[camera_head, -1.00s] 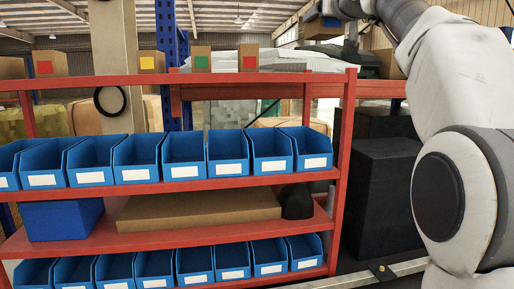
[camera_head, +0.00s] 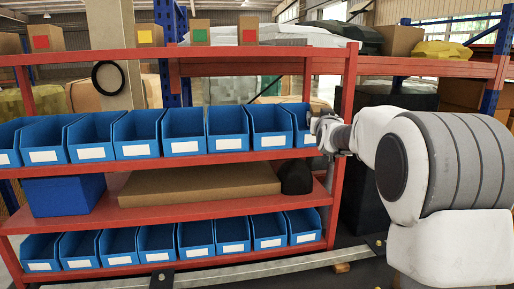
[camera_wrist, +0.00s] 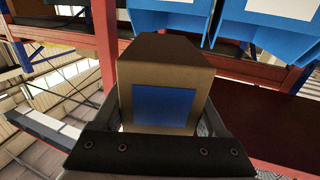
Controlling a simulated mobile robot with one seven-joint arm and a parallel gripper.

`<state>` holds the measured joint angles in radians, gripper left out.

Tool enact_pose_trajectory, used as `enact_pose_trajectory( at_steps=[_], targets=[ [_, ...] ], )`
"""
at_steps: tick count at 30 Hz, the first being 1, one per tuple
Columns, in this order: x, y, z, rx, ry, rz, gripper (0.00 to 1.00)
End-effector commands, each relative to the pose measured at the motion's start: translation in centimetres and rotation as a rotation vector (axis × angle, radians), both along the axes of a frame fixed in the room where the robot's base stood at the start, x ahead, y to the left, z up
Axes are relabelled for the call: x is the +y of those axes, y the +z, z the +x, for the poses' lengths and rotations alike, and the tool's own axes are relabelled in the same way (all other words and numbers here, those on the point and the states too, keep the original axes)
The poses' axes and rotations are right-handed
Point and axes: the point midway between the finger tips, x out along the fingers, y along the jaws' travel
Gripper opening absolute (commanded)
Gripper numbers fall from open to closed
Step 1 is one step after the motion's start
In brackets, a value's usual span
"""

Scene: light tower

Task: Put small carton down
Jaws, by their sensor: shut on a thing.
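The small carton is brown with a blue square on its face. It fills the middle of the wrist view, where the carton (camera_wrist: 165,58) sits between the fingers of my gripper (camera_wrist: 160,112). My gripper is shut on it. In the head view my gripper (camera_head: 318,122) is at the right end of the upper bin row, by the rack's right post. The carton is mostly hidden there. I cannot tell whether it touches a bin or the shelf.
The red rack (camera_head: 200,162) holds rows of blue bins (camera_head: 184,130) with white labels. A flat brown box (camera_head: 200,184), a blue box (camera_head: 62,194) and a dark object (camera_head: 296,178) lie on the middle shelf. Cartons with coloured squares (camera_head: 248,30) stand on top.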

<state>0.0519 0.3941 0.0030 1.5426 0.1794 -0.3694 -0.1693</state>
Motion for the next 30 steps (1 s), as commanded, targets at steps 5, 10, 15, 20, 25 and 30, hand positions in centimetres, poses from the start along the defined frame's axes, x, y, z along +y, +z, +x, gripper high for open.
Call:
enact_pose_trajectory(
  at_steps=[5,10,15,20,25,30],
  targets=[
    [0.7,-9.0,-1.9,0.009,-0.002,0.001,0.11],
    [1.9,-16.1,-5.3,0.009,0.021,0.000,0.11],
    [3.3,-21.5,-9.6,0.007,0.058,0.002,0.11],
    [4.4,-24.5,-13.1,0.002,0.091,0.001,0.11],
    [5.0,-25.8,-15.0,-0.001,0.111,0.001,0.11],
    [5.1,-28.0,-15.9,0.002,0.115,0.001,0.11]
  ],
)
